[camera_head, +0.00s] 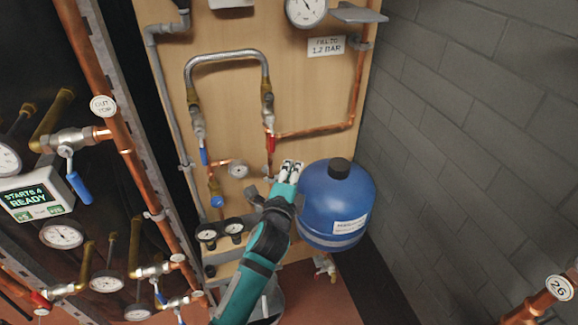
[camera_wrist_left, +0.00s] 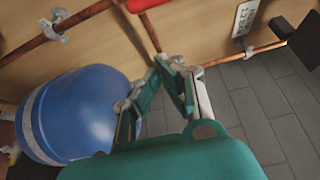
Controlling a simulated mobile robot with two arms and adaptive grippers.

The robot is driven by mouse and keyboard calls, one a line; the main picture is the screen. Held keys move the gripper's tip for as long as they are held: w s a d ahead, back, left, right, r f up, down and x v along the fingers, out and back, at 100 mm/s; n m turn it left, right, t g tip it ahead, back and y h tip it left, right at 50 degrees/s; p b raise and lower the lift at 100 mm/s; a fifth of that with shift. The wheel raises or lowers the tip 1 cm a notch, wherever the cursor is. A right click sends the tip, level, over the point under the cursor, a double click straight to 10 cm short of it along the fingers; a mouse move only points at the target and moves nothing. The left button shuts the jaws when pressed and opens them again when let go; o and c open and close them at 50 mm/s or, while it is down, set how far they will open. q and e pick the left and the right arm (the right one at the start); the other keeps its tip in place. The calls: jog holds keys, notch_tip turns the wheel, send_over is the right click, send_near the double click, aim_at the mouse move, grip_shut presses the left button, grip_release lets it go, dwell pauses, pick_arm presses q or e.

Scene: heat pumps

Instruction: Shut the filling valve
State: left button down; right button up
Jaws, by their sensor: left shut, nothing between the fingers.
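A grey filling hose (camera_head: 228,58) arches between two valves on the wooden board. The right valve (camera_head: 267,108) has a red lever (camera_head: 271,143) hanging down, roughly in line with its pipe. The left valve (camera_head: 197,125) has a blue lever (camera_head: 203,157) also pointing down. I cannot tell from labels which one is the filling valve. My left gripper (camera_head: 289,172) is shut and empty, just below and right of the red lever, apart from it. In the left wrist view the gripper (camera_wrist_left: 173,72) shows closed fingers, with part of a red lever (camera_wrist_left: 146,4) at the top edge.
A blue tank (camera_head: 335,205) stands right beside my left gripper; it also shows in the wrist view (camera_wrist_left: 80,115). A round gauge (camera_head: 306,11) sits above a "fill to 1.2 bar" sign (camera_head: 326,46). A copper pipe (camera_head: 315,130) runs right of the red lever. Grey wall lies right.

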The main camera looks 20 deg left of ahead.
aim_at(272, 135)
pick_arm(q)
jog(key=w+a+p, duration=0.2)
jog(key=w+a, duration=0.2)
jog(key=w, duration=0.2)
dwell(0.3)
jog(key=shift+w, duration=0.1)
jog(key=shift+p, duration=0.3)
